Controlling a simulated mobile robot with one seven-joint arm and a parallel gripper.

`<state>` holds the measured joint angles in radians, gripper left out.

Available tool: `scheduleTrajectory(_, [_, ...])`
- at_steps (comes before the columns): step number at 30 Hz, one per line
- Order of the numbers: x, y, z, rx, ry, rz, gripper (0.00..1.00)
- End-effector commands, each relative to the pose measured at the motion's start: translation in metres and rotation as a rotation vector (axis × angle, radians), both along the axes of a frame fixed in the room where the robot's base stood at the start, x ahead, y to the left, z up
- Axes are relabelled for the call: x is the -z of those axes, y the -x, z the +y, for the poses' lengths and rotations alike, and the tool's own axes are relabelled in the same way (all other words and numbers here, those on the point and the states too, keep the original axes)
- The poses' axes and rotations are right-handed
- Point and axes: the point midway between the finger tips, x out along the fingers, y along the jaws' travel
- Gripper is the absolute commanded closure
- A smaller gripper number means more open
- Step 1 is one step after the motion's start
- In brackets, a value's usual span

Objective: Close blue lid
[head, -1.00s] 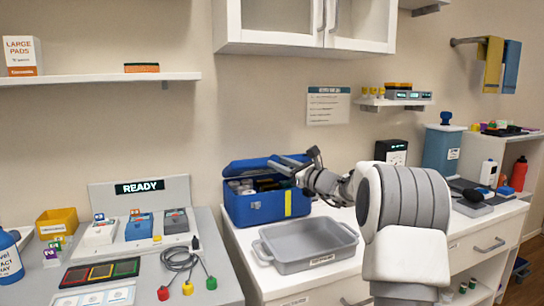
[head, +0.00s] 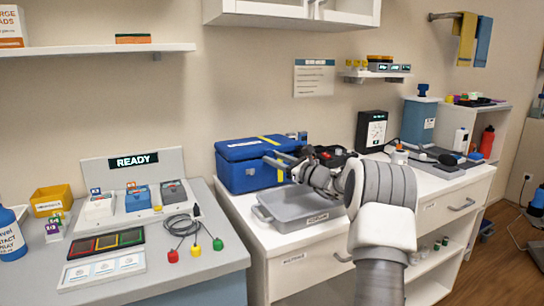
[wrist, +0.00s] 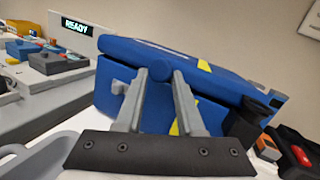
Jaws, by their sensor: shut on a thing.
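The blue box (head: 240,178) stands on the white counter against the wall, with a yellow strip on its front. Its blue lid (head: 243,149) lies down over the box top, with a thin dark seam below it; the wrist view does not show clearly whether it is fully seated. My gripper (head: 280,160) is at the box's front right in the head view. The box's inside is hidden.
A grey tray (head: 305,222) sits on the counter in front of the box, below my arm. Black gear with a red part (wrist: 300,155) is close to the box's right side. A side bench (head: 215,262) holds a READY panel (head: 134,161) and coloured leads.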

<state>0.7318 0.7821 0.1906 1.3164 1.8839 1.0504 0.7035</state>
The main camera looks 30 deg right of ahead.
Motion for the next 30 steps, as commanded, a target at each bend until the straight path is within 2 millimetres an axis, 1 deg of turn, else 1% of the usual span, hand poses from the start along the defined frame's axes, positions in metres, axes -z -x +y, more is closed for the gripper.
scheduleTrajectory(1, [0.0035, -0.0007, -0.0016, 0.004, 0.0, 0.006, 1.0])
scheduleTrajectory(12, [0.0031, -0.0006, -0.0026, 0.006, 0.0, 0.005, 1.0])
scheduleTrajectory(13, [0.0031, -0.0006, -0.0026, 0.006, 0.0, 0.005, 0.62])
scheduleTrajectory(15, [0.0026, -0.0006, -0.0026, 0.006, 0.0, 0.004, 0.49])
scheduleTrajectory(18, [0.0017, -0.0007, -0.0024, 0.005, 0.0, 0.002, 0.34])
scheduleTrajectory(27, [0.0, -0.0005, -0.0013, 0.003, 0.0, -0.001, 0.34])
scheduleTrajectory(30, [-0.0003, 0.0026, -0.0028, 0.003, 0.0, -0.001, 0.34])
